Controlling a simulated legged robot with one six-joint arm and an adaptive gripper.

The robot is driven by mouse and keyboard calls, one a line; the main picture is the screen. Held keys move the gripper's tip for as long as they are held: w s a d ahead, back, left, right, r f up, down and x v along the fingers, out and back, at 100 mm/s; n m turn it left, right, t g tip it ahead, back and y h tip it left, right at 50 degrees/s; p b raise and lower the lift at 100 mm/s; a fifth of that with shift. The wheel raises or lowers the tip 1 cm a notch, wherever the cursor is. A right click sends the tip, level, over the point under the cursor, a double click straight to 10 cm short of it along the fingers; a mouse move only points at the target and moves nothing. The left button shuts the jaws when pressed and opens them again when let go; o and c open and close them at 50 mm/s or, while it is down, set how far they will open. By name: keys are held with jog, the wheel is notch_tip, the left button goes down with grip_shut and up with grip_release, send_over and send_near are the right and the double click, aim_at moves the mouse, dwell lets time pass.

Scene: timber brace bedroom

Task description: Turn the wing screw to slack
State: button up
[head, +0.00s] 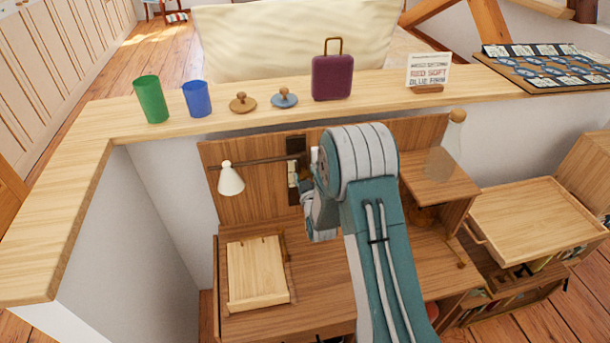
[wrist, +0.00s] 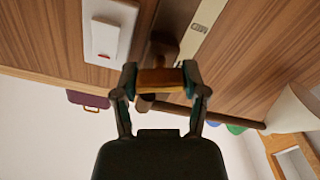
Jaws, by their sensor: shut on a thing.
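The wing screw (wrist: 161,80) is an orange-brown piece between my fingertips in the wrist view. My gripper (wrist: 159,78) is shut on it, one finger on each side. Behind it a dark wooden block and a brown rail (wrist: 225,120) show on the wooden back panel. In the head view my gripper (head: 304,178) is at the panel, mostly covered by my arm, and the screw cannot be made out there. The white cone lamp (head: 230,179) hangs from the left part of the rail. It also shows at the right of the wrist view (wrist: 292,110).
A white switch (wrist: 106,28) and a pale labelled strip (wrist: 201,25) are on the panel close to my gripper. A shelf (head: 440,178) juts out at right. A pale wooden box (head: 257,275) stands on the desk. Cups and a purple case (head: 332,78) stand on the ledge above.

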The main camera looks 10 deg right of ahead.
jog(key=o, duration=1.2)
jog(key=shift+w+a+r, duration=0.1)
jog(key=shift+c, duration=0.2)
jog(key=s, duration=1.2)
